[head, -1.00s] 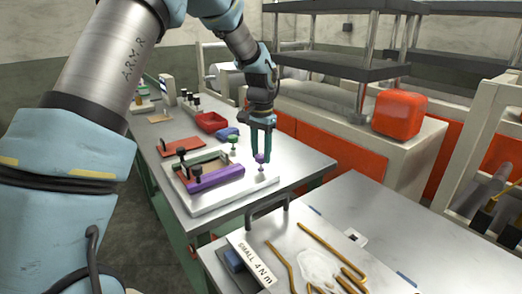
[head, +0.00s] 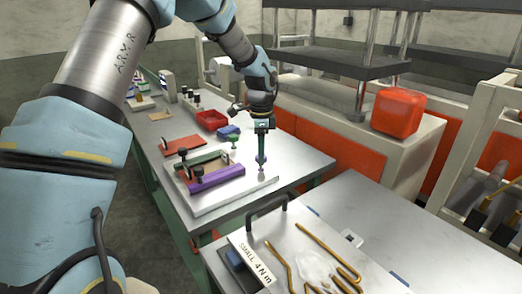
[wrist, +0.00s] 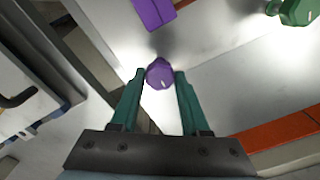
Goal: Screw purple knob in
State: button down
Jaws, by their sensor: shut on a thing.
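The purple knob (wrist: 160,73) is a small faceted knob. In the wrist view it sits between the fingertips of my gripper (wrist: 161,76), which is shut on it. In the head view my gripper (head: 261,162) points straight down over the front right part of the pale plate (head: 225,202). The knob is mostly hidden there by the fingers, with a grey round base (head: 261,175) just below them. I cannot tell how deep its stem sits. The purple bar (head: 216,179) lies on the plate to the left.
A green knob (wrist: 296,12) stands nearby, at upper right in the wrist view. Black knobs (head: 183,153) rise from the bars. A red bin (head: 211,121) and a blue block (head: 229,132) lie farther back. A case with a handle (head: 266,207) stands in front.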

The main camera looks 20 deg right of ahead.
jog(key=shift+d+r+m, duration=0.1)
jog(key=shift+m, duration=0.5)
jog(key=shift+c, duration=1.9)
grip_release()
notch_tip(320, 180, up, 11)
jog(key=b, duration=0.2)
